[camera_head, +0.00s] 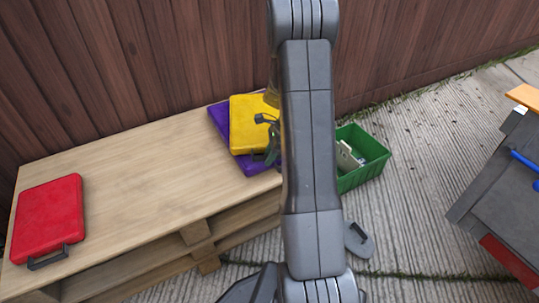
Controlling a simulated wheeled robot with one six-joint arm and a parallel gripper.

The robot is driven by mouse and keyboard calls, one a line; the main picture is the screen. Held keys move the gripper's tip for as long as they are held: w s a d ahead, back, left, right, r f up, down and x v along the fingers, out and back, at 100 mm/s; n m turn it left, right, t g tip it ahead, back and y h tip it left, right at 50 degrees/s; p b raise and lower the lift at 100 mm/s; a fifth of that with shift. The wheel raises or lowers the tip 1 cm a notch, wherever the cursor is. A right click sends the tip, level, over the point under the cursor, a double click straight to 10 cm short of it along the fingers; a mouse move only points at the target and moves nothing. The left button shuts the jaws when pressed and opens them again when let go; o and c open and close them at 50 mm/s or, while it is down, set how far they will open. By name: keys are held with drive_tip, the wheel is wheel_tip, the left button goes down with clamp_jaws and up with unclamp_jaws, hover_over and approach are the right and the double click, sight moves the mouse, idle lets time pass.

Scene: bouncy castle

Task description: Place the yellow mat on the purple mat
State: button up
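The yellow mat (245,128) lies over the purple mat (250,166) at the right end of a wooden bench. The purple mat shows along the yellow mat's left and lower edges. The yellow mat looks roughly flat, but I cannot tell whether it rests fully on the purple one. My gripper (270,140) is at the yellow mat's right edge, by a dark handle. My arm hides most of the gripper and the right side of both mats. I cannot see whether the fingers are closed on the handle.
A red mat (48,216) with a dark handle lies at the left end of the wooden bench (140,185). A green crate (362,176) with items stands on the paving right of my arm. A grey table (500,200) is at far right. A wooden fence runs behind.

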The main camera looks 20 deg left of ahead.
drive_tip(key=p+v, duration=0.4)
drive_tip(key=v, duration=0.8)
